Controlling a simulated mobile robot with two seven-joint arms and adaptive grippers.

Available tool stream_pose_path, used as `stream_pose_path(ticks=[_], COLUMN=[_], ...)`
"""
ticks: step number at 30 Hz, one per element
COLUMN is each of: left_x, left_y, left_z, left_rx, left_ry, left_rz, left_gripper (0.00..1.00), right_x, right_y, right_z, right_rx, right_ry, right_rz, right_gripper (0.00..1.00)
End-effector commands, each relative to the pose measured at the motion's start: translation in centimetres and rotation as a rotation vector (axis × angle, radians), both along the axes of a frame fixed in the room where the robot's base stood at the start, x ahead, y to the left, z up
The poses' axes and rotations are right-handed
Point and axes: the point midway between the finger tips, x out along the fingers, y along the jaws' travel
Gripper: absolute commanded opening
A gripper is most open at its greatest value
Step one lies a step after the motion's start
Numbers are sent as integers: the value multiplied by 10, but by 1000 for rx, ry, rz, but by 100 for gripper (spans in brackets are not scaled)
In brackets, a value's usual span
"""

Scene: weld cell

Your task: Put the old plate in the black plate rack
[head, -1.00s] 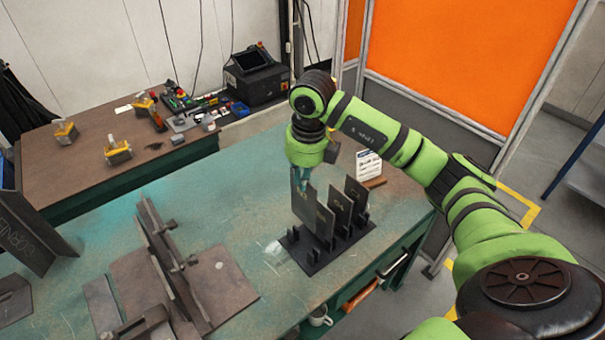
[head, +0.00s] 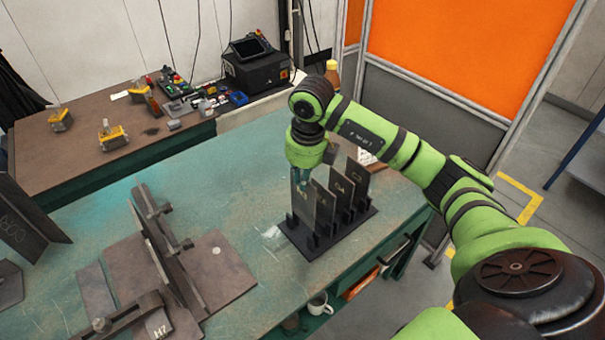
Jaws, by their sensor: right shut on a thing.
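The black plate rack (head: 300,245) stands on the green welding table near its back right part. Several dark grey plates stand upright in its slots, such as a marked plate (head: 322,208) and a taller one behind it (head: 355,185). My right gripper (head: 301,184) points down over the rack's left end. It is shut on the leftmost grey plate (head: 303,205), which is upright at the left-end slot. Whether its lower edge rests on the slot floor is hard to tell. The fingers are partly hidden by the wrist. My left gripper is out of view.
A welded fixture with an upright bar (head: 165,250) and flat plates (head: 222,262) takes up the table's front left. A brown bench (head: 80,160) with tools and a black box (head: 258,72) stands behind. Clear green tabletop (head: 225,195) lies left of the rack.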

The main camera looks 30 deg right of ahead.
Motion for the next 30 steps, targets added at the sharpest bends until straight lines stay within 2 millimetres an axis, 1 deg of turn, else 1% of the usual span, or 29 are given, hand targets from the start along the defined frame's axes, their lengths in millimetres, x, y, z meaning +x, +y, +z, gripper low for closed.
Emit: stream_pose_path(ticks=[1,21,30], left_x=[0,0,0], left_y=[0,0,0], left_z=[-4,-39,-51], left_rx=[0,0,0], left_ry=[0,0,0], left_rz=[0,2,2], left_gripper=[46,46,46], right_x=[1,1,1], right_y=[0,0,0], right_z=[-4,-48,-63], right_rx=[1,0,0], right_ry=[-4,-4,-4], right_rz=[-1,0,0], right_gripper=[0,0,0])
